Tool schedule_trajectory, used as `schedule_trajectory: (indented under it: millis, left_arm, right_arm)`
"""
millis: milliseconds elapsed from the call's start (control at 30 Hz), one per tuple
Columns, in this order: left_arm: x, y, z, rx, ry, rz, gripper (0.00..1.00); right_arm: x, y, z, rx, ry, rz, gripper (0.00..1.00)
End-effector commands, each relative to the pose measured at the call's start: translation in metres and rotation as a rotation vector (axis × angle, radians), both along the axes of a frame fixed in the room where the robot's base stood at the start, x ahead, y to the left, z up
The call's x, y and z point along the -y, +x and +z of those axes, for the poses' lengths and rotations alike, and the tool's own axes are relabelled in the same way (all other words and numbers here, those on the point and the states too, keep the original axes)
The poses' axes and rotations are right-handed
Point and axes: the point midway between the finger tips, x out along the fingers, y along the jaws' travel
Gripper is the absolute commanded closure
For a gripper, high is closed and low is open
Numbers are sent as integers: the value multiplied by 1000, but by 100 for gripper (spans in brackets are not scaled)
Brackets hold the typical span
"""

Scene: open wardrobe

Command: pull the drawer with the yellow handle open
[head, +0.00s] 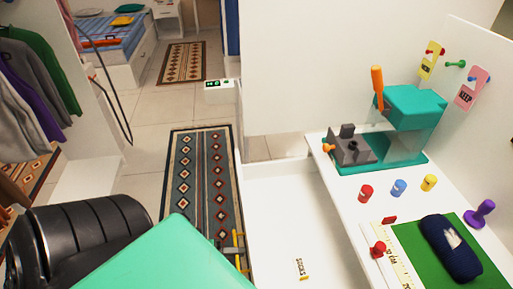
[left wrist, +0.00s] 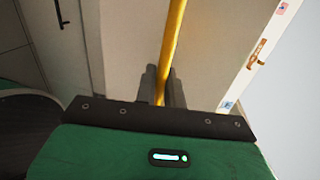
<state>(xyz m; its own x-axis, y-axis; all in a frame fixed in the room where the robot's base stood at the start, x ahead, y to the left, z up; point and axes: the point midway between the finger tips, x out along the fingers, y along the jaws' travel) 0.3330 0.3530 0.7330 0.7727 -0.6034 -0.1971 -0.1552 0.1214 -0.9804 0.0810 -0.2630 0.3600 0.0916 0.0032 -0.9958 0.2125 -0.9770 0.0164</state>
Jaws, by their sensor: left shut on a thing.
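The yellow handle (left wrist: 174,45) is a long bar running up between the two dark fingers of my left gripper (left wrist: 165,88) in the left wrist view. The fingers are shut on it. In the head view, the yellow handle (head: 239,244) shows just past my green left gripper body, which hides part of it. It stands at the left edge of a white, tray-like area, which looks like the drawer (head: 275,225), seen standing out from under the white worktop. A small label reading SOCKS lies inside it. My right gripper is not in view.
The white worktop (head: 340,195) at the right holds a teal-and-grey machine (head: 410,108), coloured pegs and a green mat (head: 415,262) with a dark blue pouch (head: 450,248). A patterned rug (head: 198,180) lies on the floor left of the drawer. Clothes hang at far left.

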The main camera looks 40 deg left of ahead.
Motion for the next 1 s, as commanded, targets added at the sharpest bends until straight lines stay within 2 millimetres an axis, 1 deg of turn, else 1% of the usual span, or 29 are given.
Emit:
schedule_trajectory:
  millis: [33, 100, 300, 500, 800, 833, 867, 900, 1000]
  left_arm:
    - [-7, -7, 1, -1, 2, 3, 100]
    - [-12, -15, 1, -1, 2, 2, 100]
    - [-24, -29, 0, 1, 1, 2, 100]
    - [-27, -32, 0, 2, 1, 2, 100]
    - [-27, -32, 1, 3, 1, 3, 100]
    - [-27, -32, 1, 3, 1, 3, 84]
    - [-27, -32, 1, 3, 0, 3, 78]
    - [-27, -32, 1, 3, 0, 3, 73]
    - [-27, -32, 0, 2, 0, 2, 73]
  right_arm:
    - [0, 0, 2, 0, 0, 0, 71]
    - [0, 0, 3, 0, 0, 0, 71]
    - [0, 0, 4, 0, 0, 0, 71]
    - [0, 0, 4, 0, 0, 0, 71]
    - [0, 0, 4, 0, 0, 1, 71]
    - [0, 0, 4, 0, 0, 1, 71]
    - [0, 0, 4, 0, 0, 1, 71]
    - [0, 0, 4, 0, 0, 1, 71]
    - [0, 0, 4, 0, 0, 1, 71]
